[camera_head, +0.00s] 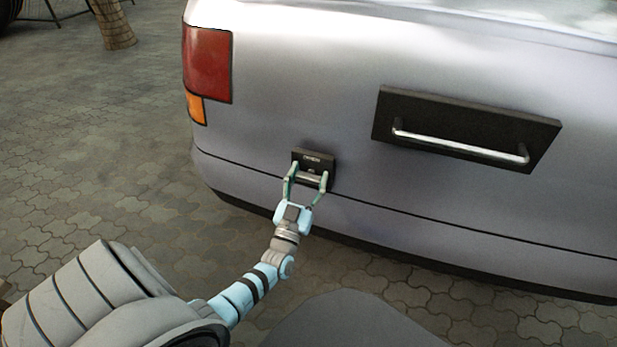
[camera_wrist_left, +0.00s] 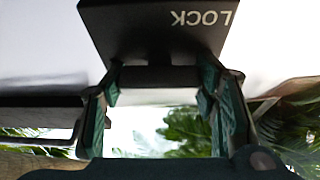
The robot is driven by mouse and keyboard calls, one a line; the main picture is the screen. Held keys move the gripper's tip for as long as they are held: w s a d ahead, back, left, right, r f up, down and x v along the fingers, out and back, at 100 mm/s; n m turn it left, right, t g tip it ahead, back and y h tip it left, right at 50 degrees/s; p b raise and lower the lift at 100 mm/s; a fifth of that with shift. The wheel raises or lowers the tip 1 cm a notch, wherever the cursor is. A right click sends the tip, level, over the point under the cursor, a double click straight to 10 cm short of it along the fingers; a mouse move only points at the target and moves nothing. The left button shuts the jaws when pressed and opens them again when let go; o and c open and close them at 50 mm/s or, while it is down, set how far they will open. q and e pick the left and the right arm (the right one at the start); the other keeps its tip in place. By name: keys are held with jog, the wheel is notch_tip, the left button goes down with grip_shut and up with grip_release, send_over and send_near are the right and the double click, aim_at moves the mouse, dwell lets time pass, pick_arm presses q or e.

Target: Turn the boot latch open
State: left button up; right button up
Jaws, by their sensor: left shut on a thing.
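The boot latch is a small black block (camera_head: 314,157) on the silver car's rear, below the red tail light. In the left wrist view the block (camera_wrist_left: 150,30) carries the word LOCK, seen upside down. My left gripper (camera_head: 307,179) is at the latch, its fingers on either side of the latch's short bar. In the left wrist view the gripper (camera_wrist_left: 160,90) has its two green fingers spread to the width of the part between them, just beneath the block. The latch's bar is partly hidden by the fingers. My right gripper is in neither view.
A black plate with a long silver handle (camera_head: 460,146) is on the car's rear (camera_head: 280,60), right of the latch. The bumper's lower edge runs below the latch. Paved ground (camera_head: 90,160) lies open to the left, with a tree trunk (camera_head: 112,25) at the back.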

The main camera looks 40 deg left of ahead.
pick_arm(q)
jog(key=shift+m+h, duration=0.4)
jog(key=shift+m, duration=0.3)
jog(key=m+h+p, duration=0.1)
jog(key=m+h, duration=0.1)
jog(key=m, duration=0.2)
jog(key=shift+m+p, duration=0.3)
jog(key=shift+p, duration=0.1)
jog(key=m+h+p, duration=0.2)
jog(key=m, duration=0.3)
jog(key=shift+h, duration=0.4)
jog(key=m+g+h+p, duration=0.1)
jog(key=m+p, duration=0.1)
jog(key=m, duration=0.2)
jog(key=m+g+h+p, duration=0.1)
jog(key=m+p, duration=0.2)
jog(key=m, duration=0.2)
jog(key=shift+g, duration=0.4)
jog(key=shift+d+f+m+g+p, duration=0.1)
jog(key=shift+m+g+p, duration=0.3)
jog(key=shift+m, duration=0.5)
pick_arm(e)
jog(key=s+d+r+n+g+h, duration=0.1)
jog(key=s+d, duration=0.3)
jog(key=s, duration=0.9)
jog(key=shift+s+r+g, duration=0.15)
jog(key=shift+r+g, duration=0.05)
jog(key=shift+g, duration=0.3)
pick_arm(q)
jog(key=o, duration=1.2)
